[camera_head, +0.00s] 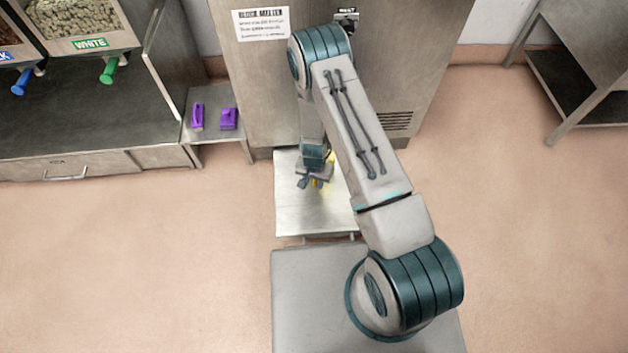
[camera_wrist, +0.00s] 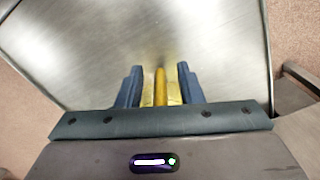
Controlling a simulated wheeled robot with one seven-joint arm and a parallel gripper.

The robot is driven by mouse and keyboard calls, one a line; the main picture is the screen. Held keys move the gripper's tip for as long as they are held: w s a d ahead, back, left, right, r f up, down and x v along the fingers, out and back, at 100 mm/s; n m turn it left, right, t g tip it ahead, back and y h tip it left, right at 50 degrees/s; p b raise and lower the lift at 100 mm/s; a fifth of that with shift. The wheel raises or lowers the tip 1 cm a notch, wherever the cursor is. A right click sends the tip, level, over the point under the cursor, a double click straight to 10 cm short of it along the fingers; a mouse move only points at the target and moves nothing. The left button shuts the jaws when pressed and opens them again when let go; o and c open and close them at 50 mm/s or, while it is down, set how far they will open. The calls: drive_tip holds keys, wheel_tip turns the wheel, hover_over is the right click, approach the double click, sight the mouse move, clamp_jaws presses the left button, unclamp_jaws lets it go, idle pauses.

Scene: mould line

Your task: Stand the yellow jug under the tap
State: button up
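The yellow jug (camera_wrist: 160,88) is on or just above a metal shelf (camera_wrist: 80,45), mostly hidden by my arm in the head view, where only small yellow patches (camera_head: 330,158) show. In the wrist view its narrow upright yellow part, seemingly the handle, lies between the two fingers of my gripper (camera_wrist: 160,85). A gap shows on each side of that part, so the fingers look open around it and not closed on it. My gripper (camera_head: 315,182) is low over the shelf in the head view. No tap can be made out; my arm covers the machine's middle.
The block melter (camera_head: 255,75) stands behind the shelf, with a small dark labelled control (camera_head: 347,15) at its top. Two purple items (camera_head: 228,119) lie on a side ledge at left. Bins with blue and green handles (camera_head: 108,70) are farther left. Open floor (camera_head: 540,230) lies at right.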

wheel_tip(320, 180, up, 13)
drive_tip(key=p, duration=0.5)
drive_tip(key=shift+f, duration=0.15)
drive_tip(key=s+d+r+n+y, duration=0.1)
drive_tip(key=d+r, duration=0.1)
drive_tip(key=r, duration=1)
drive_tip(key=s+d+r+n, duration=0.1)
drive_tip(key=s+r, duration=0.1)
drive_tip(key=r, duration=1.1)
drive_tip(key=s+d+r+n, duration=0.1)
drive_tip(key=s+d+r, duration=0.2)
drive_tip(key=s+r, duration=0.4)
drive_tip(key=s+d+r+n+t+h, duration=0.1)
drive_tip(key=s+d+r, duration=0.3)
drive_tip(key=s+r, duration=0.3)
drive_tip(key=shift+s+n, duration=0.4)
drive_tip(key=shift+s, duration=0.25)
